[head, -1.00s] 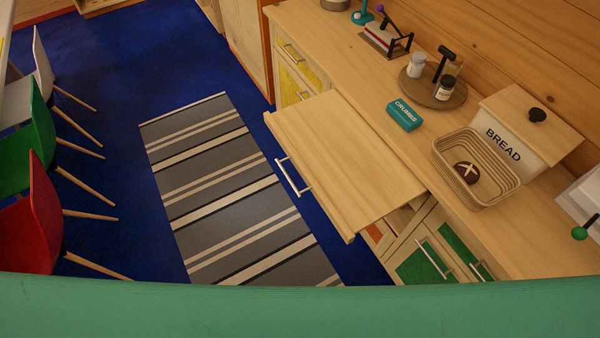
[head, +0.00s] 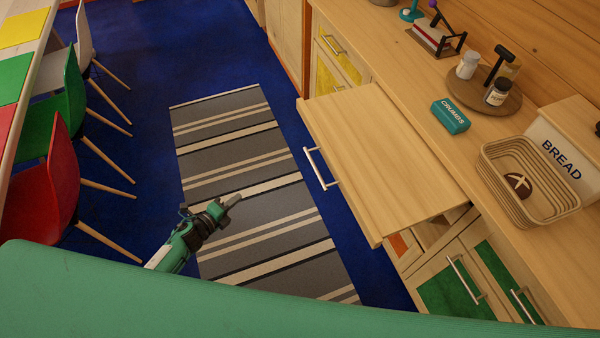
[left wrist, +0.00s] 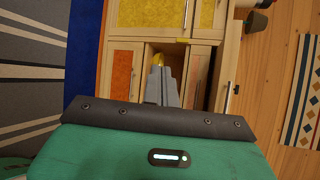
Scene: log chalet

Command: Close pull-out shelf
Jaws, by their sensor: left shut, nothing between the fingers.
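The pull-out shelf (head: 385,160) is a pale wooden board that stands out from the counter over the floor. Its metal bar handle (head: 320,168) is on its front edge, facing left. My left gripper (head: 236,199) is over the striped rug, left of the shelf and apart from the handle. Its fingers are shut with nothing between them. In the left wrist view the left gripper's fingers (left wrist: 158,68) point toward the cabinet fronts and a dark opening between them. I cannot pick out the shelf board there. My right gripper is not in view.
The counter holds a bread basket (head: 530,183), a teal crumbs box (head: 450,116) and a round tray (head: 518,98). Cabinet doors with green panels (head: 450,294) are below. Chairs, including a red one (head: 50,185), line the left. The striped rug (head: 255,160) floor between is clear.

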